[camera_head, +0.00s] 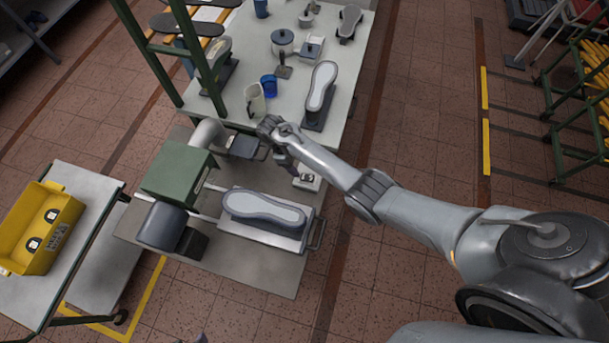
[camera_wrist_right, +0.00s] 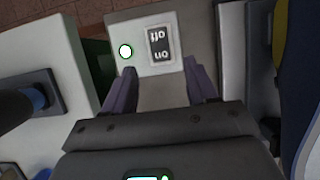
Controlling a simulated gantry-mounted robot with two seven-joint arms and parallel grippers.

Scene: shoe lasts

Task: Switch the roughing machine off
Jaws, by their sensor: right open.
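The roughing machine (camera_head: 178,172), with a green housing, stands low at the left centre of the head view. Its pale switch box (camera_head: 307,180) is to its right, partly behind my right gripper (camera_head: 287,163). In the right wrist view, a dark rocker switch (camera_wrist_right: 160,45) is marked off and on, upside down in the picture. A round lamp (camera_wrist_right: 125,51) with a bright white face and green rim is beside it. My right gripper (camera_wrist_right: 160,70) is open and empty, its fingers either side of the area just below the switch. Whether it touches the box I cannot tell.
A grey shoe last (camera_head: 264,208) lies on the machine's front plate. A yellow crate (camera_head: 40,232) sits on a trolley at left.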

